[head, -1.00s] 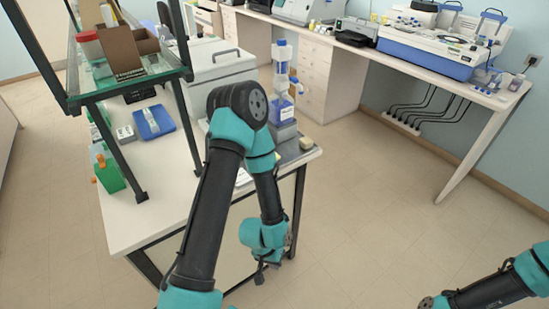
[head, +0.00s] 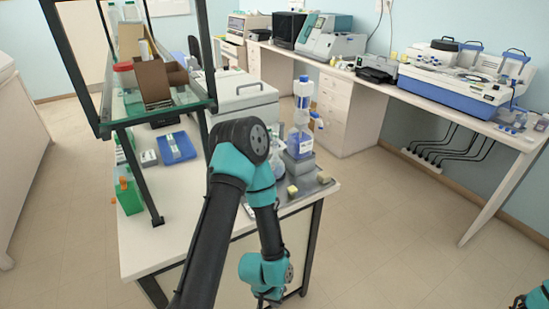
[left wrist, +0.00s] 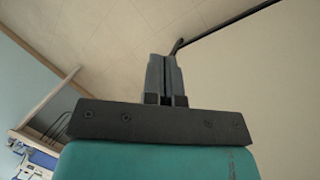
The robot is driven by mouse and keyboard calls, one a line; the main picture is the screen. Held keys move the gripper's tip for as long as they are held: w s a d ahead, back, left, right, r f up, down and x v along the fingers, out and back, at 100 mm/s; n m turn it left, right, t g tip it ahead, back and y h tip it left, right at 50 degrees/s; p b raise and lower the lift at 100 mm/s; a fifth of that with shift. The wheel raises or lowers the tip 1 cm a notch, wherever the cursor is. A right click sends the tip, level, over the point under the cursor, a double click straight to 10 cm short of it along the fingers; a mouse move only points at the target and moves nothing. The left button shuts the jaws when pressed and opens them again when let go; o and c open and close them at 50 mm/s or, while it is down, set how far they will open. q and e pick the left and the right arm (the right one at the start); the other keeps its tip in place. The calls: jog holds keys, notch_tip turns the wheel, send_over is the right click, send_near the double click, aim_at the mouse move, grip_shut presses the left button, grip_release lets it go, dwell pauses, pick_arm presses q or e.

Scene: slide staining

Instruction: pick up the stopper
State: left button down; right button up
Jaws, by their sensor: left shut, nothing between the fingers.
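A small pale-yellow block (head: 293,190), which looks like a stopper, lies on the grey plate near the front right corner of the bench. A second small yellowish piece (head: 324,178) lies to its right, near the plate's edge. I cannot tell which is the stopper. My left gripper (head: 268,299) hangs below the bench top in front of the bench, apart from both pieces. Its fingers show shut and empty in the left wrist view (left wrist: 166,75), with only floor and a plain panel beyond. Only a bit of my right arm shows at the lower right edge of the head view.
A tall clear bottle (head: 301,105) and a flask (head: 273,167) stand behind the yellow pieces. A glass shelf (head: 190,106) rises over the bench's left part. A blue tray (head: 176,147) and green box (head: 129,196) sit under it. The floor at right is clear.

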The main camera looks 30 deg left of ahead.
pick_arm(q)
jog(key=c, duration=1.8)
grip_release()
jog(key=o, duration=1.1)
